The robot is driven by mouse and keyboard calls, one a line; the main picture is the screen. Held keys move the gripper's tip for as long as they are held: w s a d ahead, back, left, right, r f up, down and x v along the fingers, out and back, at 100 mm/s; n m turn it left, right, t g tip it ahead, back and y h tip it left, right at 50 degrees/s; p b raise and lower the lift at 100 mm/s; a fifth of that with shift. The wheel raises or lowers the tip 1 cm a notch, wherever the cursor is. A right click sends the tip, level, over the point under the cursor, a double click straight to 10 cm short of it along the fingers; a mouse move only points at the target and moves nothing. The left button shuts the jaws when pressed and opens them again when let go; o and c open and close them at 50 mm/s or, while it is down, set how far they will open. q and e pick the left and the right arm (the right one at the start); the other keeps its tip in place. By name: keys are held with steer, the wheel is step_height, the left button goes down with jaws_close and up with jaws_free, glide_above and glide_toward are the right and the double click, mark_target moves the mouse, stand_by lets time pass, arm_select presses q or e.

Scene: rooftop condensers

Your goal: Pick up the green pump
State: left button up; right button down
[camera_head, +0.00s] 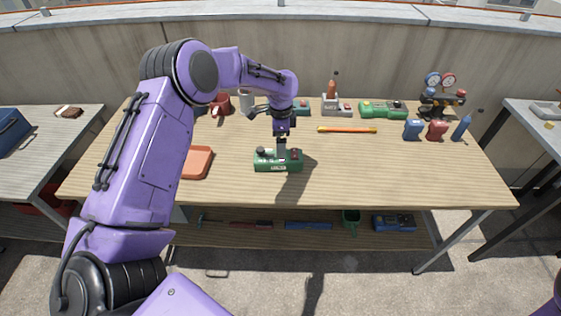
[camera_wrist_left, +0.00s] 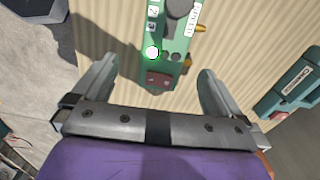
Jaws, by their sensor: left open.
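The green pump (camera_head: 267,164) lies near the front middle of the wooden table, with a black knob and a red part on top. My left gripper (camera_head: 282,151) is directly above it, pointing down. In the left wrist view my left gripper (camera_wrist_left: 158,82) is open, with one finger on each side of the green pump (camera_wrist_left: 160,55). The fingers look apart from it, and nothing is held. The gripper partly hides the pump in the head view. My right gripper is not in view.
A similar green device (camera_head: 382,110) lies at the back right of the table. An orange tray (camera_head: 197,162) is to the left of the pump. A yellow-orange level (camera_head: 346,129) lies behind it. Gauges (camera_head: 440,82) and small bottles (camera_head: 437,129) stand at the right. The front right tabletop is clear.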

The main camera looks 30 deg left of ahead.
arm_select(q)
step_height(320, 180, down, 3)
steer(key=shift+w+f+p, duration=0.15)
steer(key=shift+p, duration=0.15)
steer(key=f+p, duration=0.1)
steer(key=f, duration=0.2)
steer(key=a+f+p, duration=0.1)
steer(key=f, duration=0.2)
steer(key=shift+r, duration=0.15)
steer(key=c, duration=1.4)
steer(key=shift+c, duration=0.2)
steer(key=shift+r, duration=0.15)
